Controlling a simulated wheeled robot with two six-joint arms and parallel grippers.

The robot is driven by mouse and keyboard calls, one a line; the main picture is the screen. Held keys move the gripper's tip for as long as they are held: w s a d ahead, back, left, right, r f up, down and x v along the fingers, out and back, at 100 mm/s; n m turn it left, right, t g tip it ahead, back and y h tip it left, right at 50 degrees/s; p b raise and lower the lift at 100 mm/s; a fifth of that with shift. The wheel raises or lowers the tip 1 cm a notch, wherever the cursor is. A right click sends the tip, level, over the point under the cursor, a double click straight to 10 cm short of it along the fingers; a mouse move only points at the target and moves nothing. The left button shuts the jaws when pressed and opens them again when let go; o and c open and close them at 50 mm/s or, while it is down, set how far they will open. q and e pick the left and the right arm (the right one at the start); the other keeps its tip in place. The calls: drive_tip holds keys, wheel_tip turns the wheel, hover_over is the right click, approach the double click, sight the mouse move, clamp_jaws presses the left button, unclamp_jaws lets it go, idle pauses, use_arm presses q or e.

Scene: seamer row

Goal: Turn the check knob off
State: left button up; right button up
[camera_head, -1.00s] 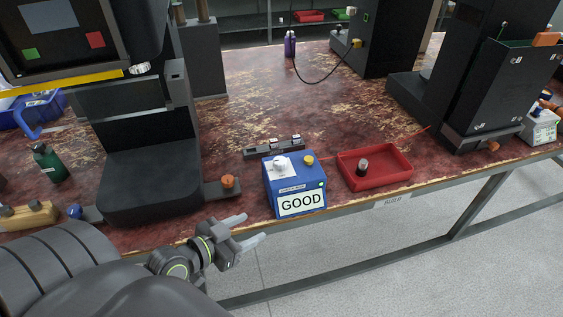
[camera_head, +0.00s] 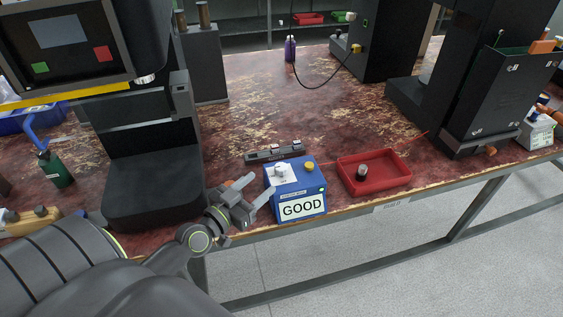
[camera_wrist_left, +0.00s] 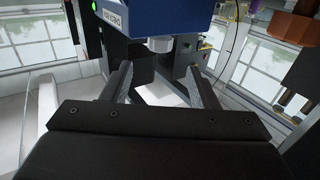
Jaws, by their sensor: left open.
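The blue check box (camera_head: 296,192) stands near the table's front edge, with a "GOOD" sign on its front. A white knob (camera_head: 281,171) sits on a white plate on its top, with a yellow button (camera_head: 309,167) to the right. My left gripper (camera_head: 259,188) is open and empty at the box's left side, its fingers pointing up and right. In the left wrist view the blue box (camera_wrist_left: 168,16) fills the top, and the pale knob (camera_wrist_left: 160,44) shows beyond and between the spread fingertips (camera_wrist_left: 159,69), apart from them. The knob's exact setting is too small to read.
A red tray (camera_head: 374,184) holding a dark, pale-topped piece stands right of the box. A grey bar (camera_head: 273,154) lies behind the box. A tall black machine (camera_head: 150,185) stands left, close to my arm. The middle of the table is clear.

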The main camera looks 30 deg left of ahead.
sight(277, 170)
use_arm(q)
drive_tip(key=w, duration=0.3)
drive_tip(key=w+p, duration=0.1)
drive_tip(key=w, duration=0.2)
drive_tip(key=w+d, duration=0.1)
drive_tip(key=w, duration=0.2)
drive_tip(key=shift+w+d, duration=0.1)
drive_tip(key=shift+w, duration=0.2)
drive_tip(key=shift+c, duration=0.4)
